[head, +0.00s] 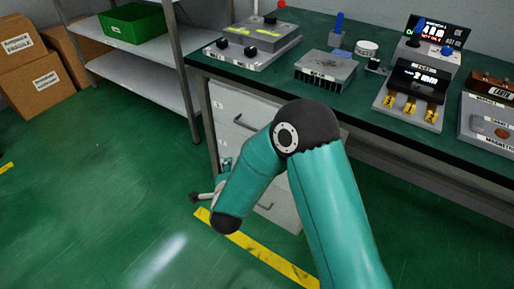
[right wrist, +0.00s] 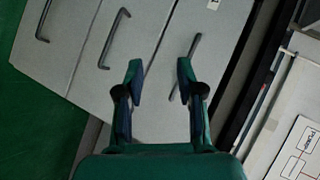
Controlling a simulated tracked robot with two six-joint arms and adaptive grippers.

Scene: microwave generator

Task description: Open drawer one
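The grey-white drawer cabinet (head: 231,104) stands under the green bench, its top handle (head: 244,123) showing. In the right wrist view its drawer fronts (right wrist: 137,42) lie tilted, with three dark bar handles. The handle nearest the bench (right wrist: 185,68), on the drawer with a small partly cut-off label (right wrist: 213,4), passes by the right-hand finger. The drawers look shut. My right gripper (right wrist: 160,70) is open in front of the fronts, nothing between its fingers; contact with the handle cannot be told. In the head view my right arm hides part of the cabinet. My left gripper is not in view.
The green bench top (head: 300,48) overhangs the cabinet and carries several devices, including a finned grey block (head: 325,71). A metal shelf (head: 150,70) with a green bin (head: 133,23) stands left. Cardboard boxes (head: 35,88) are further left. The floor left of the cabinet is clear.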

